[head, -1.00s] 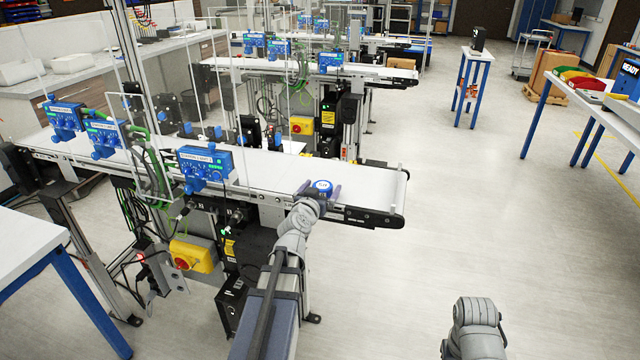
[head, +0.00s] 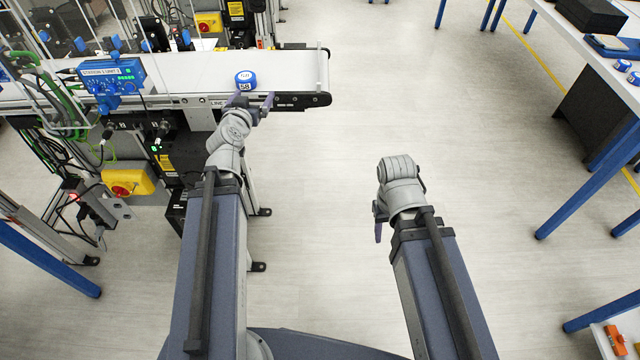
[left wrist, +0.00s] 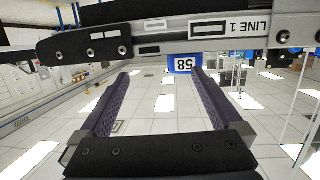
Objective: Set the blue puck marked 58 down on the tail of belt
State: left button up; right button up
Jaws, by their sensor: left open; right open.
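The blue puck (head: 245,79) with a white top and the mark 58 on its side rests upright on the white belt (head: 290,70), close to its near edge and short of the end roller at the right. My left gripper (head: 255,98) is open and empty at the near side of the belt, just in front of the puck. In the left wrist view the puck (left wrist: 182,63) shows beyond the fingers (left wrist: 160,75), nearer one fingertip, with clear space between the fingers. My right gripper (head: 379,222) hangs over open floor, empty, with one finger visible.
A blue control box (head: 112,78) stands along the belt left of the puck. A yellow switch box (head: 130,180) is below the belt. A table with blue legs (head: 600,75) at the right carries more blue pucks (head: 623,65). The floor between is clear.

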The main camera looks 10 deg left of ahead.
pick_arm(q)
jog(key=s+d+f+m+g+h, duration=0.25)
jog(key=d+f, duration=0.25)
jog(key=d, duration=0.5)
jog(key=s+d+f+m+g+h, duration=0.1)
jog(key=d+f+m+g+h, duration=0.25)
jog(key=d, duration=0.75)
jog(key=s+d+f+g+y, duration=0.2)
jog(key=s+d+f+g, duration=0.1)
jog(key=s, duration=0.6)
jog(key=s+d+f+g+y, duration=0.3)
jog(key=s+d+f+g, duration=0.1)
jog(key=s, duration=0.5)
jog(key=f+g, duration=0.1)
jog(key=g, duration=0.1)
jog(key=shift+f+n+g, duration=0.3)
jog(key=shift+f+g, duration=0.05)
jog(key=shift+g, duration=0.05)
